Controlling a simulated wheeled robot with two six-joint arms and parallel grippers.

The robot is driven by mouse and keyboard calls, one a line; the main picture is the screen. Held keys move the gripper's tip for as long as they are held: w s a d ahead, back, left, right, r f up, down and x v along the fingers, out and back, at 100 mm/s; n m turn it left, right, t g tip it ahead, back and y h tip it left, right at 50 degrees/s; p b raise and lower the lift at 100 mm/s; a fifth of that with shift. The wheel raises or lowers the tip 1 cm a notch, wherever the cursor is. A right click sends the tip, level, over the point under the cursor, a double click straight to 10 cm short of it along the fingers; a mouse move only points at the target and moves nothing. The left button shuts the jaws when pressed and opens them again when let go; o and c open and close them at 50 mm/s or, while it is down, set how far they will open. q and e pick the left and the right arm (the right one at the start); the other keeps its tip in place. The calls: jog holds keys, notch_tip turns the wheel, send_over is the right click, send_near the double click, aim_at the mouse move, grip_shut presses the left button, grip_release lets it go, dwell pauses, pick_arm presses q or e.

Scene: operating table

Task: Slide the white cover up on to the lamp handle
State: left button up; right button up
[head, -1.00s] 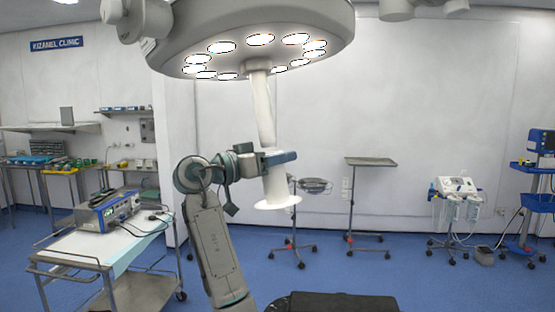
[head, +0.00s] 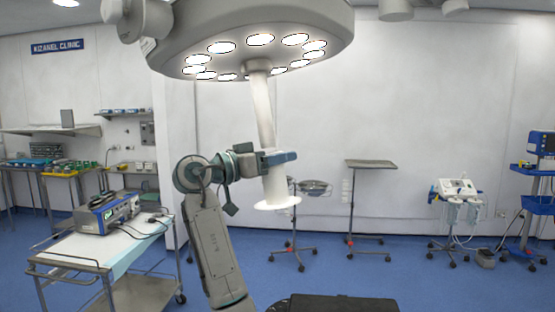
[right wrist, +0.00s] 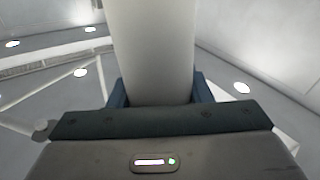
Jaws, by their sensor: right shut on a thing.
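The surgical lamp (head: 250,35) hangs at the top of the head view, its lights lit. A white column runs down from its centre, made up of the lamp handle (head: 259,82) and the white cover (head: 277,185), which has a wide flange at its lower end. The column leans slightly, its lower end to the right. I cannot tell where the cover's top edge meets the handle. My right gripper (head: 278,158) is shut on the cover above the flange. The right wrist view shows the white tube (right wrist: 152,55) between the blue fingers, rising towards the lamp. My left gripper is out of view.
A trolley (head: 75,250) with a device on it stands at left. The space around the column looks free.

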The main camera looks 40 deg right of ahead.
aim_at(265, 103)
jog(key=shift+w+a+r+p, duration=0.1)
jog(key=shift+w+r+p, duration=0.3)
jog(key=shift+r+p, duration=1.1)
jog(key=shift+w+a+r+p, duration=0.1)
jog(key=shift+w+r+p, duration=0.35)
jog(key=shift+r, duration=2.2)
jog(key=shift+w+r+p, duration=0.4)
jog(key=shift+r+p, duration=0.55)
jog(key=shift+r, duration=1.1)
jog(key=o, duration=1.3)
jog(key=shift+w+a+f+b, duration=0.1)
jog(key=shift+a+f+b, duration=0.15)
jog(key=shift+a+b, duration=0.15)
jog(key=b+v, duration=0.2)
jog(key=v, duration=0.3)
jog(key=b+v, duration=0.2)
jog(key=v, duration=0.3)
jog(key=shift+r, duration=0.2)
